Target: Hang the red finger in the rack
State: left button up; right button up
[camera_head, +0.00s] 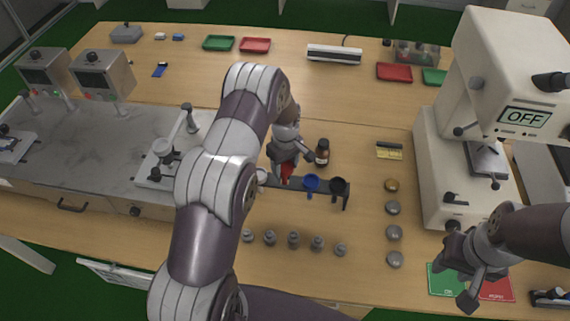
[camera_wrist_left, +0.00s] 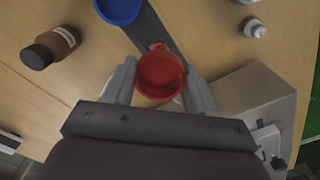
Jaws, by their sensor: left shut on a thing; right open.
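The red finger (camera_wrist_left: 160,76), a round cup-like piece with a short tab, sits between the fingers of my left gripper (camera_wrist_left: 160,90) in the left wrist view. In the head view my left gripper (camera_head: 286,158) is shut on it, and only a bit of the red finger (camera_head: 287,169) shows. It is at the dark rack (camera_head: 325,187), beside the blue finger (camera_head: 311,183) and a black one (camera_head: 338,185). I cannot tell whether it rests in the rack (camera_wrist_left: 154,30). The blue finger (camera_wrist_left: 119,8) shows at the top of the wrist view. My right gripper (camera_head: 468,272) is open and empty at the right.
A brown bottle (camera_head: 322,152) stands just behind the rack. Several small grey weights (camera_head: 293,240) line the table in front, and round discs (camera_head: 393,208) lie to the right. A white machine (camera_head: 500,100) stands at the right, near green and red mats (camera_head: 445,280).

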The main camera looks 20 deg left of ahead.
aim_at(285, 169)
pick_arm(q)
jog(key=shift+f+b, duration=1.2)
jog(key=shift+f, duration=0.5)
jog(key=shift+w+f+b, duration=0.1)
jog(key=shift+f+b, duration=0.45)
jog(key=shift+f, duration=0.1)
jog(key=o, duration=1.4)
jog(key=shift+r, duration=0.1)
